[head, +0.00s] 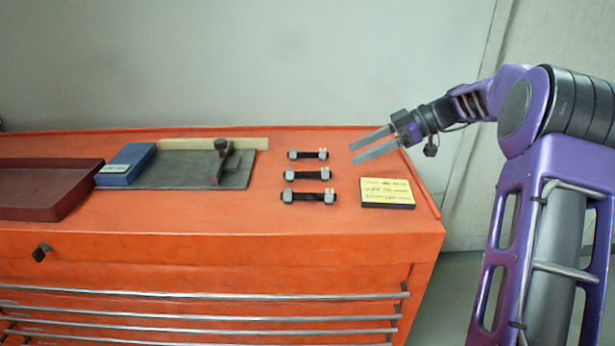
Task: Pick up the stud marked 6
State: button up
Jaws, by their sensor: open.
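Three dark studs with grey nuts at both ends lie in a column on the orange cabinet top: a far stud (308,155), a middle stud (308,175) and a near stud (308,196). No number can be read on any of them, so I cannot tell which one is marked 6. My gripper (371,146) is open and empty, to the right of the far and middle studs. Its two fingers point left toward them, apart from the studs in the picture. Its exact height above the top is hard to tell.
A yellow note on a dark block (387,192) lies right of the studs, its writing unreadable. A grey plate (180,170) with a dark upright tool (222,160), a blue box (127,164) and a dark red tray (50,190) are left. The orange top (210,215) is clear in front.

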aim_at(314, 172)
jog(key=x, duration=1.2)
jog(key=shift+b, duration=0.35)
grip_shut()
jog(key=shift+f, duration=0.15)
dwell(0.7)
